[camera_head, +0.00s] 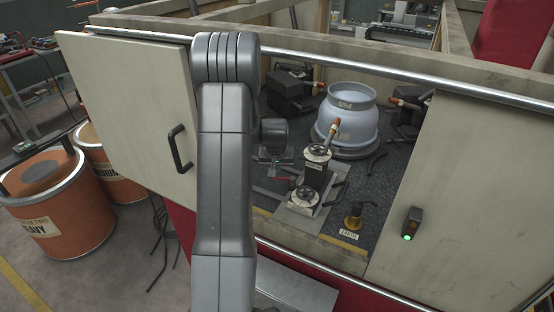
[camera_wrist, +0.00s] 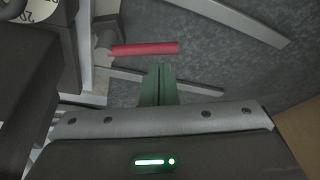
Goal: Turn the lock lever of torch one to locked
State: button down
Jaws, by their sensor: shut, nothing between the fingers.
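A red lever (camera_wrist: 146,48) lies crosswise in the wrist view, its left end at a pale round pivot. My gripper (camera_wrist: 158,70) has its green fingers together and empty, with their tips just below the lever in the picture. I cannot tell whether they touch it. In the head view the red lever (camera_head: 283,178) is a small bar left of the stand with black dials (camera_head: 313,173). A torch (camera_head: 333,132) with a copper-coloured tip stands up behind that stand. The gripper's fingers are not clear in the head view. I can read no torch number or lock marking.
A blue-grey flanged cylinder (camera_head: 346,120) stands behind the stand. Other torches sit at the back left (camera_head: 301,78) and right (camera_head: 403,103). A brass post (camera_head: 353,215) stands near the front edge. An open door panel (camera_head: 130,110) is left, another panel (camera_head: 470,190) right.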

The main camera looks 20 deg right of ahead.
jog(key=shift+s+a+f+b, duration=0.15)
jog(key=shift+s+b, duration=0.1)
jog(key=shift+b, duration=0.05)
dwell(0.4)
jog(key=shift+s+a+b, duration=0.25)
jog(key=shift+s+b, duration=0.2)
jog(key=shift+b, duration=0.7)
jog(key=s+b, duration=0.1)
jog(key=b, duration=0.2)
jog(key=shift+s+a+f, duration=0.2)
jog(key=shift+s+r+b, duration=0.1)
jog(key=shift+s+b, duration=0.8)
jog(key=shift+b, duration=0.25)
jog(key=shift+s+d+r+b, duration=0.1)
jog(key=shift+s+d+b, duration=0.2)
jog(key=shift+s+b, duration=0.55)
jog(key=shift+s, duration=0.1)
